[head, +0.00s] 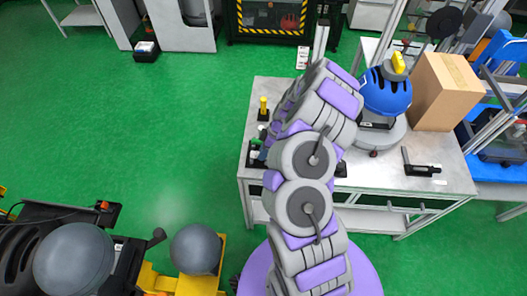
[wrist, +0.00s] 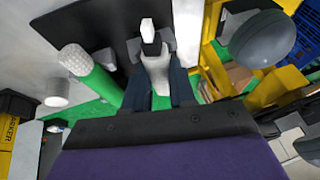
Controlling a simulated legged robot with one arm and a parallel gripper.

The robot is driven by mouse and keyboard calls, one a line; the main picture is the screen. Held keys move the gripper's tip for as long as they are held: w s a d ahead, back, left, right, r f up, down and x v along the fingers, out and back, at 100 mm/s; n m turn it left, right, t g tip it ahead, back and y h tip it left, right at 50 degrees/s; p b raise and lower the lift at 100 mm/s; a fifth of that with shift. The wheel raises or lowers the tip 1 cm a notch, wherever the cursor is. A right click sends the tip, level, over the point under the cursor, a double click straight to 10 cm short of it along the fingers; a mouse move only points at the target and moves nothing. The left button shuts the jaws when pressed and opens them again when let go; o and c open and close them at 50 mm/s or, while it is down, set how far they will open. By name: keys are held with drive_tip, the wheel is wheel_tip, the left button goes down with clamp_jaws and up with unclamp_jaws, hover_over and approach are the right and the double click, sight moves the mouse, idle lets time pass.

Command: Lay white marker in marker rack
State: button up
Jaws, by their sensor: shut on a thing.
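In the wrist view, my gripper (wrist: 158,88) is shut on the white marker (wrist: 157,66), which shows between the two dark fingers, with a black band and a white end pointing away from me. A dark flat panel (wrist: 108,25) lies beyond the marker; it may be part of the marker rack, but I cannot tell. A green cylinder with a pale knurled end (wrist: 92,76) stands to the left of the fingers. In the head view, my arm hides the gripper and the white marker. Black rack parts with a green piece (head: 257,155) show at the table's left edge beside my arm.
Green floor (head: 150,130) lies open left.

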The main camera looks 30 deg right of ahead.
drive_tip(key=o, duration=1)
drive_tip(key=shift+r, duration=0.1)
drive_tip(key=shift+r+p, duration=0.6)
drive_tip(key=shift+r, duration=2.8)
